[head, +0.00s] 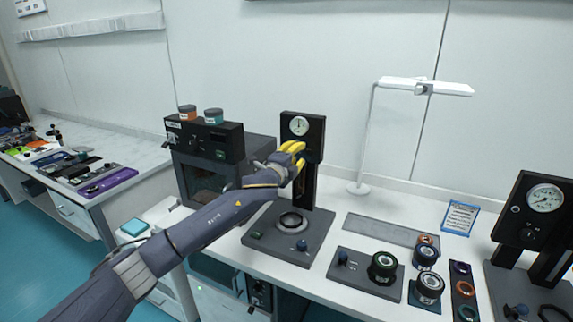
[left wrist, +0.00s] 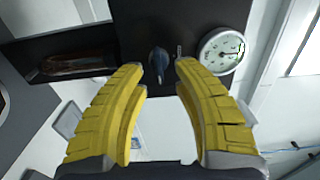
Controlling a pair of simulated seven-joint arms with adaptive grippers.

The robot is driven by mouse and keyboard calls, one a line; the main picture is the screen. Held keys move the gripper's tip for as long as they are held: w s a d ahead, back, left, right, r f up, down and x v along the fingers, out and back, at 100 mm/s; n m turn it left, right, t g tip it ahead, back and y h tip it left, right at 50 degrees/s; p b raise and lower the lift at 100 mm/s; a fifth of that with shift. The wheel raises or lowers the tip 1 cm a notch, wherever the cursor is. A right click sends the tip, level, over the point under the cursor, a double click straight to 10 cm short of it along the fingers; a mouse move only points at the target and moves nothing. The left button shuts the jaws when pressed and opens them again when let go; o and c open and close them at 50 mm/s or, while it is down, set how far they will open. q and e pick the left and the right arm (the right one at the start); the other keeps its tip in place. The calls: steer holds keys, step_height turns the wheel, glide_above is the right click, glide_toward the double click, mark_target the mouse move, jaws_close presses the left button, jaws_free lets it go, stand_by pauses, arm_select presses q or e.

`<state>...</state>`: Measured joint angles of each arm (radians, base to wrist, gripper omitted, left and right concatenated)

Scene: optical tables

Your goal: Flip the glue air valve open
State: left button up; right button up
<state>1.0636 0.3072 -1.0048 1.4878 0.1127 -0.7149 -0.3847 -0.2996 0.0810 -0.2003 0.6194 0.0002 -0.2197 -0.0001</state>
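A black upright press unit (head: 301,200) with a round white gauge (head: 299,126) stands on the bench at the centre of the head view. In the left wrist view, the same kind of gauge (left wrist: 222,50) sits on a black panel beside a small blue-grey lever (left wrist: 158,63), which looks like the air valve. My left gripper (head: 300,158), with yellow fingers, is in front of the upright just below the gauge and hides the lever there. In the wrist view the fingers (left wrist: 160,80) are open, one on each side of the lever, with gaps visible. My right gripper is not in view.
A black control box (head: 205,140) with two jars sits on a grey cabinet left of the press. A plate with a blue knob and a dark jar (head: 383,266) lies right of it. A white lamp stand (head: 366,140) rises behind. Another gauge unit (head: 535,220) is at far right.

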arm_select(q)
steer(key=v, duration=0.9)
steer(key=shift+s, duration=0.35)
steer(key=shift+a, duration=0.1)
steer(key=shift+f, duration=0.1)
